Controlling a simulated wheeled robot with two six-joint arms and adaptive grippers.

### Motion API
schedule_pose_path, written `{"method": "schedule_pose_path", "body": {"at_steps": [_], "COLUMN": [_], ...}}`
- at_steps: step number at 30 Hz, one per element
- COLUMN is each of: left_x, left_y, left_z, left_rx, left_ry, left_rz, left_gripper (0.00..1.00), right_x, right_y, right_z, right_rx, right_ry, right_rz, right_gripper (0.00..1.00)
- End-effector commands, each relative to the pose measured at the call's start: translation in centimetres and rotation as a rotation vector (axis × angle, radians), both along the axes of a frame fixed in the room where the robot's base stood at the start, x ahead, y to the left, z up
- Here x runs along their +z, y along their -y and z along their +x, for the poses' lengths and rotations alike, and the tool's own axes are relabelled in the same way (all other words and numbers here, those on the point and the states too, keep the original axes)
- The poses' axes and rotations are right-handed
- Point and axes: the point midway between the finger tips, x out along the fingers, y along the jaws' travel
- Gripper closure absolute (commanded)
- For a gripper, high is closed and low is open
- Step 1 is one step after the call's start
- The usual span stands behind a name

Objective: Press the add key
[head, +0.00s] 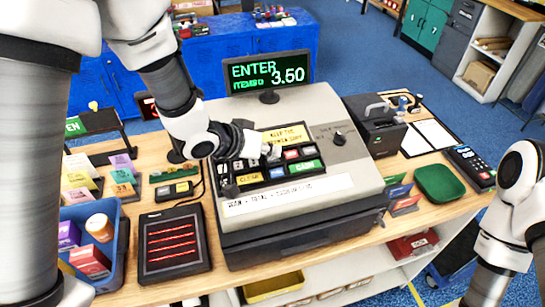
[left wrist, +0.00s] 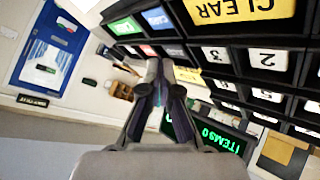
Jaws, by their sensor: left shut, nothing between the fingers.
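The cash register (head: 330,185) stands on the wooden counter, its sloped keypad facing me. Its display (head: 267,77) reads ENTER, ITEMS 0 and 3.50 in green. I see a yellow CLEAR key (head: 250,178), a green CASH key (head: 304,167) and small white, red and dark keys. No key legibly reads add. My left gripper (head: 266,152) is shut and empty over the keypad, and hides part of it. In the left wrist view its closed fingertips (left wrist: 154,70) are near a red key (left wrist: 148,50); contact cannot be told. My right arm shows at the right edge; its gripper is out of view.
Left are a dark scanner plate (head: 173,243) and a blue bin (head: 108,262) of goods.

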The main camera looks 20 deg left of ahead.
Motion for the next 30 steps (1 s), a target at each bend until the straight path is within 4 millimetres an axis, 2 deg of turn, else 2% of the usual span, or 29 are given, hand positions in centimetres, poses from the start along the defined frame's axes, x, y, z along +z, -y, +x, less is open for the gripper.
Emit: {"method": "schedule_pose_path", "body": {"at_steps": [30], "left_x": [-1.15], "left_y": [-0.14], "left_z": [0.18], "left_rx": [0.001], "left_ry": [0.0], "left_rz": [-0.001], "left_gripper": [1.0], "right_x": [-0.39], "right_y": [0.0], "right_z": [0.0], "right_rx": [0.0], "right_ry": [0.0], "right_rz": [0.0], "right_gripper": [1.0]}}
